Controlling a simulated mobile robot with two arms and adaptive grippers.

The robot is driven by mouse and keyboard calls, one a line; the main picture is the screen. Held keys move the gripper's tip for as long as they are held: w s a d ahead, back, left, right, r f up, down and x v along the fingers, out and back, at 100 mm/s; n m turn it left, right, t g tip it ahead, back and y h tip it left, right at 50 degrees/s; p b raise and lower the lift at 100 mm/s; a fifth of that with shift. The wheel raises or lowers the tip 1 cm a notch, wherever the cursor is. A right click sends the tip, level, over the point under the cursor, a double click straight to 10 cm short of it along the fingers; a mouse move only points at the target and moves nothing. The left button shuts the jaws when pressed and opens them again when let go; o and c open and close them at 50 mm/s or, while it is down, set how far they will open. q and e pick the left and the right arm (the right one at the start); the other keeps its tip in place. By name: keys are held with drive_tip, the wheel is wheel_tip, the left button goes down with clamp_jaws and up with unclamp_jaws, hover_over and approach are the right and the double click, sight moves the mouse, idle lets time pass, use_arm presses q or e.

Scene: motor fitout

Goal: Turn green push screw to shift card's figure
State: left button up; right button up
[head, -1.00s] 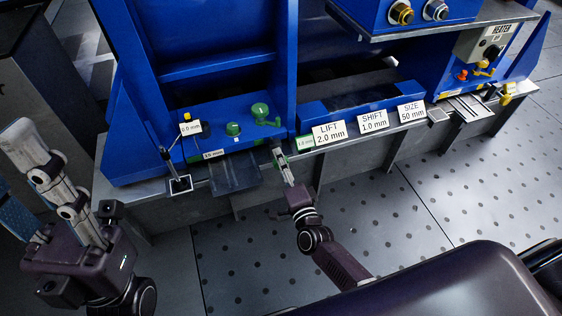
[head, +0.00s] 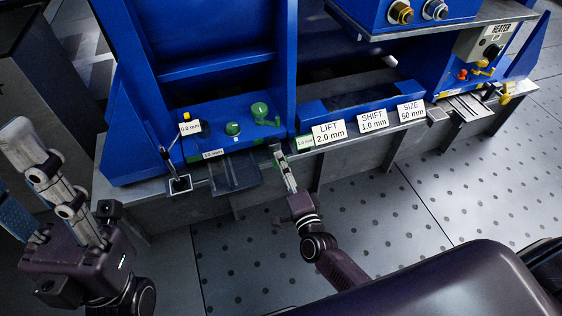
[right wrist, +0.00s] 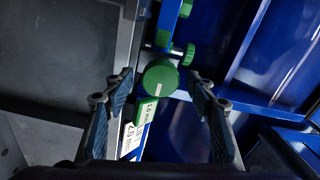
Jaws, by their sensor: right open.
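The green push screw (right wrist: 160,77) is a round green knob with a white mark on its face. In the right wrist view it lies between the fingertips of my right gripper (right wrist: 160,80), beyond them, with a gap on both sides. My right gripper (head: 280,152) is open and empty at the bench's front edge in the head view, where it mostly hides the screw. The SHIFT card (head: 372,121) reads 1.0 mm. A small green-edged card (head: 305,142) beside the screw seems to read 1.0 mm. My left gripper (head: 27,135) is raised at the far left, away from the bench; its opening is unclear.
The LIFT card (head: 329,132) reads 2.0 mm and the SIZE card (head: 411,111) 50 mm. Other green knobs (head: 233,128) and a green crank (head: 262,111) sit on the blue machine (head: 205,95). A dark plate (head: 234,174) juts out left of my right gripper.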

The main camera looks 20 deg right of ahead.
drive_tip(key=s, duration=1)
drive_tip(key=shift+d, duration=0.2)
idle(1.2)
